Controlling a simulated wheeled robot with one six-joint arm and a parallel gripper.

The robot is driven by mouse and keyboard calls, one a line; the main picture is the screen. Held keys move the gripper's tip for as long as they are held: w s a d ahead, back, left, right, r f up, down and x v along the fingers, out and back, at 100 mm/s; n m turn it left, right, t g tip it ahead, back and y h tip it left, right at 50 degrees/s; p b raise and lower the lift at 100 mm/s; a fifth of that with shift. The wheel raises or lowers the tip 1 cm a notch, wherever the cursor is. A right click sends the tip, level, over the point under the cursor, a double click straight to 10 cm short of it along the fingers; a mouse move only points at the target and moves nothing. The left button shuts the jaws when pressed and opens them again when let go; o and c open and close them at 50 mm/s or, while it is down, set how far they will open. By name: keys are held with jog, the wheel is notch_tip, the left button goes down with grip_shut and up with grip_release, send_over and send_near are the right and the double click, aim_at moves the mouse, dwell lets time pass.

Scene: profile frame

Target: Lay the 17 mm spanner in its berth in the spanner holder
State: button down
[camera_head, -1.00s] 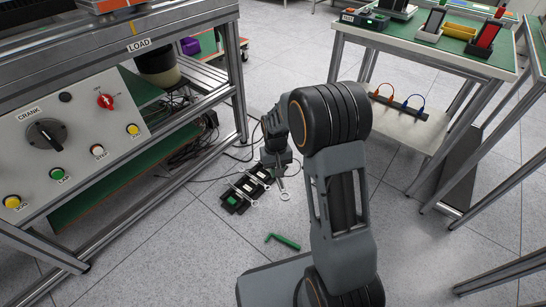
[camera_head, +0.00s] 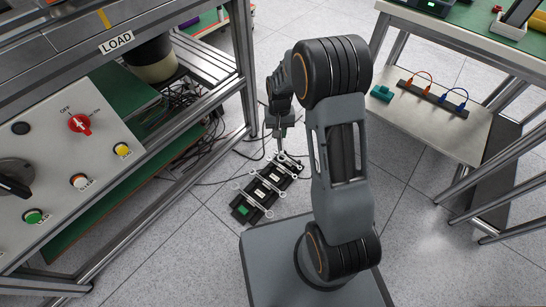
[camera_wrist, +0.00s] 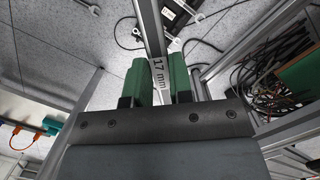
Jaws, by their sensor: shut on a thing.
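My gripper (camera_wrist: 158,75) has green fingers shut on the 17 mm spanner (camera_wrist: 149,30), whose "17 mm" marking shows between them. Its shaft runs up out of the wrist picture, so its far end is hidden there. In the head view, my gripper (camera_head: 280,124) is small and dark, above the far end of the spanner holder (camera_head: 246,214). The holder is a black rack on the floor with several silver spanners across it, pale labels and a green patch at its near end. Part of the holder (camera_wrist: 176,15) also shows at the top of the wrist view, beyond the spanner.
The bench with the LOAD sign (camera_head: 116,42) and control panel stands left, its legs near the holder. Cables (camera_head: 200,150) lie under and beside it. Floor around the holder is mostly clear.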

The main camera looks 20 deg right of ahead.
jog(key=w+f+m+t, duration=0.1)
jog(key=w+f+m, duration=0.2)
jog(key=f+m, duration=1)
jog(key=w+f+m+t, duration=0.2)
jog(key=w+f+m, duration=0.1)
jog(key=f+m, duration=1)
jog(key=shift+w+d+f+m+y, duration=0.2)
jog(key=shift+f+m+y, duration=0.15)
jog(key=shift+f, duration=2.6)
jog(key=shift+f+b, duration=0.1)
jog(key=shift+b, duration=0.35)
notch_tip(320, 180, down, 7)
jog(key=b, duration=0.6)
jog(key=shift+r, duration=0.2)
jog(key=shift+b, duration=0.35)
jog(key=shift+f, duration=1.45)
jog(key=shift+r, duration=0.3)
